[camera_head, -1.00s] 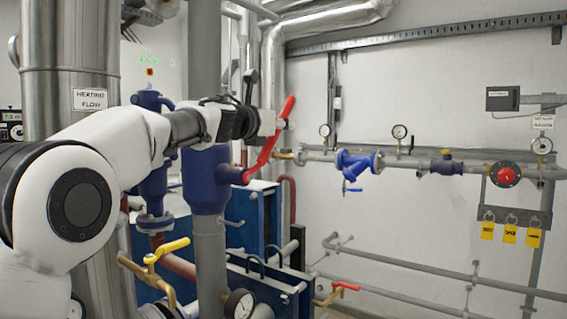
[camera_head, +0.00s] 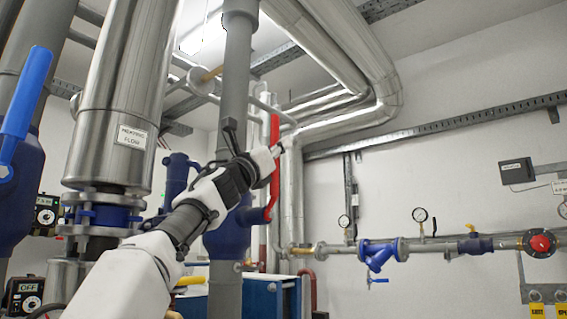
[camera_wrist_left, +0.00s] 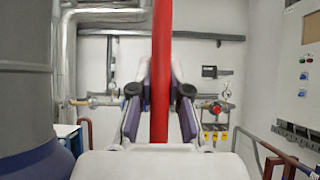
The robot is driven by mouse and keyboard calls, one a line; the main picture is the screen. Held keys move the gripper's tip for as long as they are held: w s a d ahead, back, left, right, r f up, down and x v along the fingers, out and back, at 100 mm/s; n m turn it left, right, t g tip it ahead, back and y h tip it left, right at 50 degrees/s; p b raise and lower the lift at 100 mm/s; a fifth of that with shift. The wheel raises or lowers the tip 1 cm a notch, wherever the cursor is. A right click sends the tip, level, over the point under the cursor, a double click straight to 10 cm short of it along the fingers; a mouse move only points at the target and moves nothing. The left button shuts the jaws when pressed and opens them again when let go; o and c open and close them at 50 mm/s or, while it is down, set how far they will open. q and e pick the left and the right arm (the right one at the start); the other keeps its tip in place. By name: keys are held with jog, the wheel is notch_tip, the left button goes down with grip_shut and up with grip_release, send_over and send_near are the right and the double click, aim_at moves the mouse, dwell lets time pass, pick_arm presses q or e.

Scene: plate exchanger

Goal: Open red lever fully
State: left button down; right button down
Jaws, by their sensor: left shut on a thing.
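The red lever (camera_head: 273,190) stands nearly upright beside the blue valve body (camera_head: 228,238) on the grey vertical pipe. My left arm comes in from the lower left, and my left gripper (camera_head: 277,150) is shut on the lever's upper part. In the left wrist view the red lever (camera_wrist_left: 160,75) runs straight up the middle, between the two fingers of the left gripper (camera_wrist_left: 159,92). The lever's lower end is hidden there behind the gripper body. My right gripper is not in view.
A grey vertical pipe (camera_head: 238,80) stands close behind my left forearm. A steel heating flow cylinder (camera_head: 120,90) and a large blue lever (camera_head: 24,105) are at the left. Wall piping with a red-faced valve (camera_head: 541,243) runs along the right. Free space lies right of the lever.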

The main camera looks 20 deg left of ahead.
pick_arm(q)
jog(key=shift+f, duration=0.2)
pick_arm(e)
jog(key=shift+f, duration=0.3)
pick_arm(q)
jog(key=c, duration=1.1)
grip_release()
jog(key=shift+c, duration=0.2)
jog(key=shift+o, duration=0.2)
jog(key=shift+s+a+r, duration=0.1)
jog(key=shift+s+r, duration=0.05)
jog(key=shift+s, duration=0.1)
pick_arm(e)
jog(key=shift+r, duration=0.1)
pick_arm(q)
jog(key=shift+w, duration=0.1)
